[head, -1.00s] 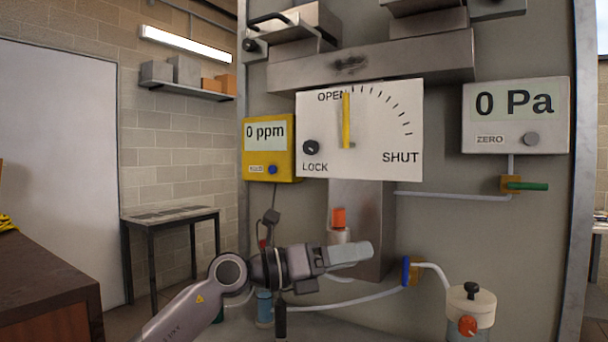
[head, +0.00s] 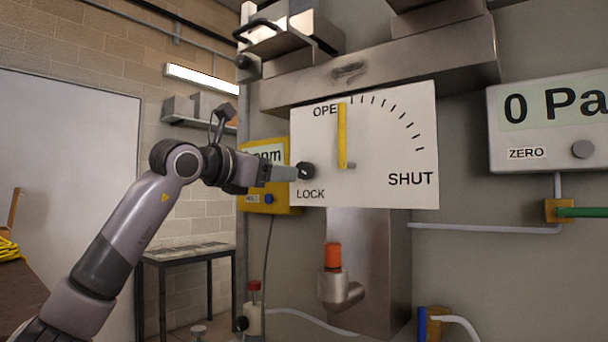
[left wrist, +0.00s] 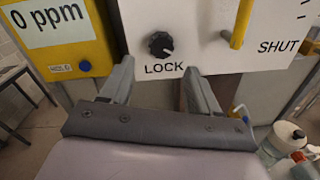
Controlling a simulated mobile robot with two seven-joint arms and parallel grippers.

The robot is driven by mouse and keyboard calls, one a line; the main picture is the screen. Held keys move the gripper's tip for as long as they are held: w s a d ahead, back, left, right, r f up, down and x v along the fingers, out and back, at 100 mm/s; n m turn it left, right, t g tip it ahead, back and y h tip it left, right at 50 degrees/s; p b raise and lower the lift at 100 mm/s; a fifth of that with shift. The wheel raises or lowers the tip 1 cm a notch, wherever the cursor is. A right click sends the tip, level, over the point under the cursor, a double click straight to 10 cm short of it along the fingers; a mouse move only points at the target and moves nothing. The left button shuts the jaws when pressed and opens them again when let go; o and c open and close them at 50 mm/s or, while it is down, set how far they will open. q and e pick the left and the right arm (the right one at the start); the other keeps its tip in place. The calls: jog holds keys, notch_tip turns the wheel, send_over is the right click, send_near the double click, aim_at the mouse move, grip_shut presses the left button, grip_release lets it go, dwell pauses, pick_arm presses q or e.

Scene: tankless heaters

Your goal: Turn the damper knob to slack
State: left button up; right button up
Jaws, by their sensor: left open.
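The damper panel (head: 400,160) is a white plate marked OPEN, SHUT and LOCK. Its yellow pointer (head: 342,135) stands upright near OPEN. The black knob (head: 306,170) sits just above the word LOCK; in the left wrist view the knob (left wrist: 160,44) has a white mark on its face. My left gripper (head: 290,173) is beside the knob in the head view. In the left wrist view my left gripper (left wrist: 158,75) is open, its two fingers apart, with the knob beyond and between them. Contact with the knob cannot be told. My right gripper is not in view.
A yellow 0 ppm meter (head: 250,190) is left of the panel, partly behind my left gripper. A 0 Pa gauge box (head: 545,155) is at right. An orange-topped fitting (head: 332,257) sits below the panel. A table (head: 190,250) stands at the left wall.

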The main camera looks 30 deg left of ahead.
aim_at(300, 172)
pick_arm(q)
jog(key=shift+w+d+p, duration=0.25)
jog(key=shift+w+p, duration=0.15)
jog(key=shift+w, duration=1.15)
jog(key=shift+w+d+p, duration=0.2)
jog(key=shift+w+p, duration=0.15)
jog(key=shift+w, duration=1.2)
jog(key=c, duration=1)
